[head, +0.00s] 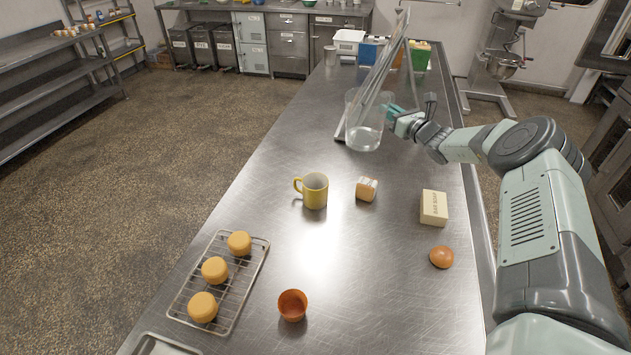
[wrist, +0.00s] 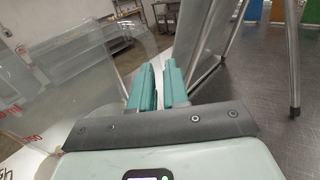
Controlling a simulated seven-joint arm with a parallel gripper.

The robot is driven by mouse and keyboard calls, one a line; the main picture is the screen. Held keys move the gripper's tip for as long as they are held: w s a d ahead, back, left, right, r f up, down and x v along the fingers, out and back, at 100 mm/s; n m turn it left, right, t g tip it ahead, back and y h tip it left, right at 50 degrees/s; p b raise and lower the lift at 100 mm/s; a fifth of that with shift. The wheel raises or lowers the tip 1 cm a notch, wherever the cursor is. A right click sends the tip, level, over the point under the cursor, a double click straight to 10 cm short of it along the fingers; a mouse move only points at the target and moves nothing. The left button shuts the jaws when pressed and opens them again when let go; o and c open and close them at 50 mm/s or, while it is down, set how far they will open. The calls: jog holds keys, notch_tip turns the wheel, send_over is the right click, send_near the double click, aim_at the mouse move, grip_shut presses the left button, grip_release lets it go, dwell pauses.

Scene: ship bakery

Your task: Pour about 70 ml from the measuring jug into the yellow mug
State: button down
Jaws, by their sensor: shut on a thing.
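The clear measuring jug (head: 364,132) is upright over the far half of the steel table, with what looks like clear liquid low inside. In the wrist view its transparent wall (wrist: 75,80), with red markings, fills the left side. My gripper (head: 393,110) is at the jug's right side and shut on it; its teal fingers (wrist: 159,88) show in the wrist view. I cannot tell whether the jug's base touches the table. The yellow mug (head: 316,193) stands upright on the table, nearer than the jug and to its left, with its handle pointing left. Its inside bottom is hidden.
A metal-framed stand (head: 379,78) rises close behind the jug. A small loaf-like block (head: 366,189) sits right of the mug, with a butter block (head: 434,208) and brown egg (head: 441,257) farther right. A terracotta cup (head: 292,306) and cooling rack (head: 236,290) with three buns are nearer.

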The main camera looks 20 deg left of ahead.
notch_tip(320, 180, down, 7)
jog(key=shift+f, duration=0.15)
dwell(0.4)
jog(key=shift+d, duration=0.1)
